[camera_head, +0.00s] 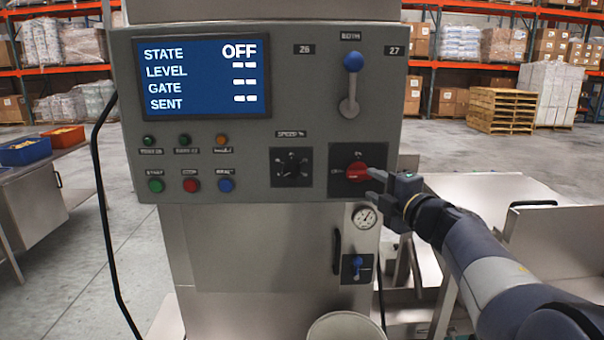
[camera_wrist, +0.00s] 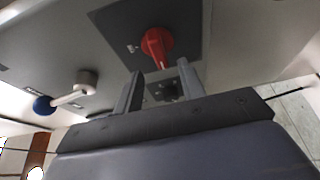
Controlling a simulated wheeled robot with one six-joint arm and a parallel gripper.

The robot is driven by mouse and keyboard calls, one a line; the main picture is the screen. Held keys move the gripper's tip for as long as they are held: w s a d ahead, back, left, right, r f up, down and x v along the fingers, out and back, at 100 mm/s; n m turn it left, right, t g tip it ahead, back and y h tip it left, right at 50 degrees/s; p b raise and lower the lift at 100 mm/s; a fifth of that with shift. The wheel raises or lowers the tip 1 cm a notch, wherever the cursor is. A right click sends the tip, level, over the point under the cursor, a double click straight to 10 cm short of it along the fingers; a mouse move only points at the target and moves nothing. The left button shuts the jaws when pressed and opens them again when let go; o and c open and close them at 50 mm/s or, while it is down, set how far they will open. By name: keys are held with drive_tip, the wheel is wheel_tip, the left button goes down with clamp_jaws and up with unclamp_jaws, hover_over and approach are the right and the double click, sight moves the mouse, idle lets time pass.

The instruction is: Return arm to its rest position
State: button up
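My gripper (camera_head: 374,184) is just in front of the grey control panel (camera_head: 222,120), at the lower right of the red rotary switch. In the wrist view my gripper (camera_wrist: 160,72) is open, its two fingers apart with nothing between them. The red rotary switch (camera_head: 356,172) sits on a dark plate, and its handle lies roughly sideways in the head view. The switch also shows in the wrist view (camera_wrist: 156,46), just beyond the fingertips. I cannot tell whether a fingertip touches it. The display (camera_head: 200,79) reads STATE OFF, with dashes for the other lines.
The panel carries a blue-knobbed lever (camera_head: 353,62), a black speed dial (camera_head: 291,167) and several buttons. Below are a round gauge (camera_head: 365,216) and a small blue valve handle (camera_head: 356,262). Metal tables (camera_head: 32,205) stand left; steel bench surfaces (camera_head: 570,225) lie right.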

sight(360, 177)
drive_tip(key=x, duration=0.5)
drive_tip(key=shift+w, duration=0.1)
